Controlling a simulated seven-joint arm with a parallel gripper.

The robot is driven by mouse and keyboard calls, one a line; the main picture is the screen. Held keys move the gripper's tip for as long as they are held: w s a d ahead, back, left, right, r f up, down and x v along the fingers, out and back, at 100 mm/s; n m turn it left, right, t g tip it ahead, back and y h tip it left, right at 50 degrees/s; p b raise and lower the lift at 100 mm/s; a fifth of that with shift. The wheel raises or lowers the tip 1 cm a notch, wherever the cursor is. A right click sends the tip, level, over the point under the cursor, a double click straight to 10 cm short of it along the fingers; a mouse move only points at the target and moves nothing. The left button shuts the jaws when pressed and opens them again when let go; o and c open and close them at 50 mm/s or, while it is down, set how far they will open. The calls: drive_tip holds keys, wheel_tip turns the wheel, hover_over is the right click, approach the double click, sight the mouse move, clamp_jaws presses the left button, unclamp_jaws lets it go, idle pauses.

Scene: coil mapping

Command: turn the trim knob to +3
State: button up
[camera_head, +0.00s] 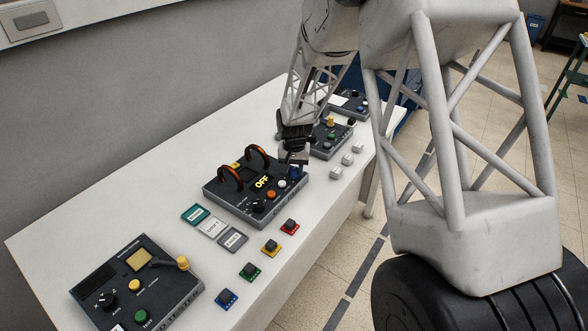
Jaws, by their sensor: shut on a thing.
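My gripper (294,163) points down over the right end of the middle dark box (233,212). Its jaws are shut on a blue knob (295,173) on that box, partly hidden by the fingers. The box has a display (262,182) reading OFF in yellow. A black pointer knob (258,206) is at its front left. The small lettering is too small to read, so I cannot tell which knob is marked trim or where the blue knob points.
Two orange-and-black coils (231,178) stand on the middle box. Another box (137,285) is front left, and more boxes (331,139) lie behind my gripper. Coloured blocks (271,246) and pale cubes (347,160) line the table's right edge. The table (112,222) is bare at left.

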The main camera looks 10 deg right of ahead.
sight(294, 169)
drive_tip(key=shift+m, duration=1.3)
drive_tip(key=o, duration=0.9)
drive_tip(key=shift+r, duration=0.1)
drive_tip(key=shift+r, duration=3.85)
